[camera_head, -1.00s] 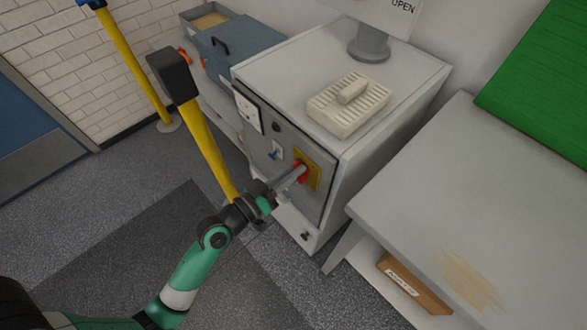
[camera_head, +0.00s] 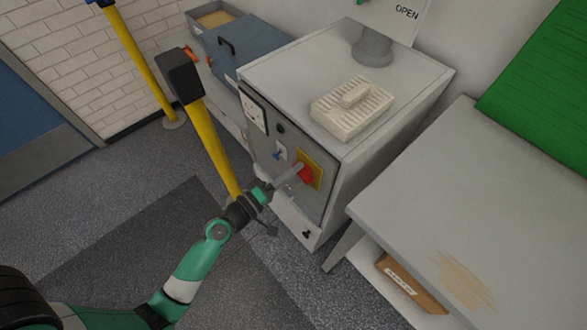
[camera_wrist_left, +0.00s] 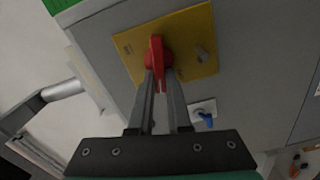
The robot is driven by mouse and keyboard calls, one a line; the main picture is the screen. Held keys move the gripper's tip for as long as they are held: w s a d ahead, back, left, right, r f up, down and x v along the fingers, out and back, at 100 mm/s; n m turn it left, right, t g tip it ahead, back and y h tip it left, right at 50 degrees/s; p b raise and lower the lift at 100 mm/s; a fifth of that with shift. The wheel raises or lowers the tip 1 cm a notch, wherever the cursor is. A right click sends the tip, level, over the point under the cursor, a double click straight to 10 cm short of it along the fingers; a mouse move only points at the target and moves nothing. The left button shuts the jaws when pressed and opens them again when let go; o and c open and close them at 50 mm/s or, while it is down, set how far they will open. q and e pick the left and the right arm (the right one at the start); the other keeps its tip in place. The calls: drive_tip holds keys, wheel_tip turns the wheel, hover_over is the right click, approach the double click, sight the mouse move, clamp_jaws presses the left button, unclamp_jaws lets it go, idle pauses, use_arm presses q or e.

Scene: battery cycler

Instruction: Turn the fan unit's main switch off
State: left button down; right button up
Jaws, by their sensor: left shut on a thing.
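The fan unit is a grey cabinet (camera_head: 350,180) with a sloped view of its front panel. Its main switch is a red rotary handle (camera_head: 305,173) on a yellow plate (camera_head: 317,161). My left gripper (camera_head: 297,171) reaches the handle from the front. In the left wrist view the red handle (camera_wrist_left: 156,50) sits between the two grey fingers (camera_wrist_left: 160,82), which are shut on it. The handle there points up the picture, while the yellow plate (camera_wrist_left: 190,35) is tilted around it. Marks on the plate are too small to read. My right gripper is out of view.
A blue key-like switch (camera_head: 277,154) sits left of the plate on the panel. A vented beige box (camera_head: 350,112) lies on top. A yellow post (camera_head: 212,145) with a black head stands left of the cabinet. A grey table (camera_head: 430,220) stands to the right.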

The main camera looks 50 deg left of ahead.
use_arm(q)
drive_tip(key=shift+f+n, duration=0.15)
drive_tip(key=shift+n, duration=1.15)
drive_tip(key=c, duration=0.9)
unclamp_jaws()
drive_tip(key=shift+o, duration=0.2)
drive_tip(key=s+b, duration=0.1)
drive_tip(key=s, duration=1)
drive_tip(key=shift+s+d, duration=0.2)
drive_tip(key=shift+s, duration=0.15)
